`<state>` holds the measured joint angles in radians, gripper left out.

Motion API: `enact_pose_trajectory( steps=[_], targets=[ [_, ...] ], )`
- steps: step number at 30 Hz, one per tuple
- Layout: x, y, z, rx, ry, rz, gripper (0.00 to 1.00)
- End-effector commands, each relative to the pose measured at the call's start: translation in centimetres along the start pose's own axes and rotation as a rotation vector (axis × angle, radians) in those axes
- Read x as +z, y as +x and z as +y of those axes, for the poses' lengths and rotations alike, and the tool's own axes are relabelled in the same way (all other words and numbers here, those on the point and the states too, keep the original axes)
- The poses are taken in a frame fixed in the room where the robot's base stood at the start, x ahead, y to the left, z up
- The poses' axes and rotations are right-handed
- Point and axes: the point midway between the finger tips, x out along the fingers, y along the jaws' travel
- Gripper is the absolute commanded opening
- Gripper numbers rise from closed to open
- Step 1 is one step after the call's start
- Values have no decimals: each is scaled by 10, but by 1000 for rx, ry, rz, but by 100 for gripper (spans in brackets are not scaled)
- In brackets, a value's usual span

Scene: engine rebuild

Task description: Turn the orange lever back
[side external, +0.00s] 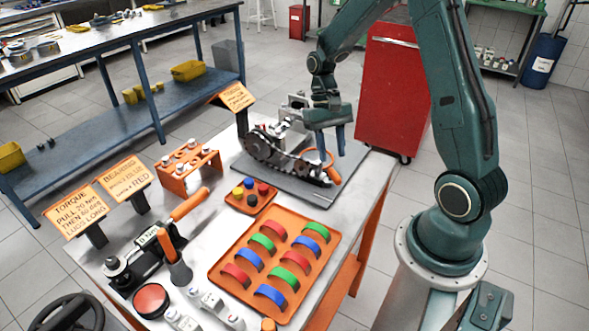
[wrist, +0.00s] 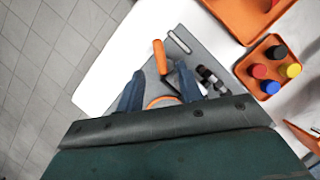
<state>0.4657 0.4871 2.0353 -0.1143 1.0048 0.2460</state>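A short orange lever grip (side external: 333,175) stands at the right end of the dark engine assembly (side external: 275,148); it also shows in the wrist view (wrist: 160,56), just beyond my fingertips. An orange curved piece (wrist: 160,102) shows low between my fingers in the wrist view. My gripper (side external: 331,150) points down over this end of the engine. Its two blue fingers are spread apart, with a clear gap in the wrist view (wrist: 160,73). I cannot tell whether either finger touches the lever. The palm hides part of the engine.
The grey mat (side external: 345,170) lies under the engine. In front are an orange block of coloured knobs (side external: 251,196) and an orange tray (side external: 225,272) of coloured shells. A red cabinet (side external: 392,95) is behind.

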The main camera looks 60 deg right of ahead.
Motion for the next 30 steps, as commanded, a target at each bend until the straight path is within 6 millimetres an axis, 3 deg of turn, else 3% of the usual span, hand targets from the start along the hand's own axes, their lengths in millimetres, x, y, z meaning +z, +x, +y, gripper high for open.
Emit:
enact_pose_trajectory(
  steps=[9,23,24,30],
  targets=[
    [0,40,0,0,0,-2,36],
    [0,51,0,0,0,0,36],
    [0,51,0,0,0,0,34],
    [0,51,0,0,0,0,0]
  ],
)
